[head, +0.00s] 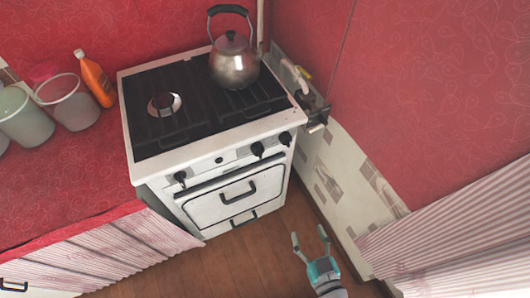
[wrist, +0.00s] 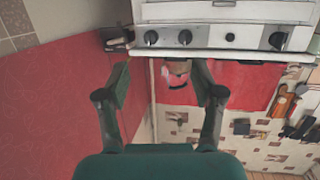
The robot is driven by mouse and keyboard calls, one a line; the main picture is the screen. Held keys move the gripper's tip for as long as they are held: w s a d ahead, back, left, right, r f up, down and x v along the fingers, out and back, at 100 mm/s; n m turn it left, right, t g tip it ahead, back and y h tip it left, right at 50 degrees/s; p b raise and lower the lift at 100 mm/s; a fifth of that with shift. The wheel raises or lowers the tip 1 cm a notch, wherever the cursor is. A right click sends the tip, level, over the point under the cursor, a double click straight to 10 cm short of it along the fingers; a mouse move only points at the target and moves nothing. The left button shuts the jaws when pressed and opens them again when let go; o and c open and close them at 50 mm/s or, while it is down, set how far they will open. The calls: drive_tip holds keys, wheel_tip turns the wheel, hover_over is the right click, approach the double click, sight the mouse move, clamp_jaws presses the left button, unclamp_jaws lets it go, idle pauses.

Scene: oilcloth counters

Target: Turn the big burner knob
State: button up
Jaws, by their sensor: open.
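I cannot tell which serves the big burner. My gripper (head: 310,241) is open and empty, low in front of the stove and to its right, apart from the knobs. The wrist view appears upside down; there the right knob (wrist: 151,37), the middle knob (wrist: 185,38) and the left knob (wrist: 277,40) show beyond the open fingers (wrist: 162,76).
A metal kettle (head: 233,66) stands on the stove's back right. An orange bottle (head: 96,80) and grey containers (head: 70,102) stand on the red counter (head: 65,185) at left. A wall (head: 340,160) runs along the right. The wooden floor (head: 250,262) before the stove is clear.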

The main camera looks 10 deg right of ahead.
drive_tip(key=w+a+n+y, duration=0.15)
drive_tip(key=w+a, duration=0.25)
drive_tip(key=w, duration=0.6)
drive_tip(key=t+y, duration=0.2)
approach(261, 155)
drive_tip(key=shift+n, duration=0.35)
drive_tip(key=x, duration=1)
drive_tip(key=shift+w+a, duration=0.1)
drive_tip(key=shift+w, duration=0.3)
drive_tip(key=c, duration=1.1)
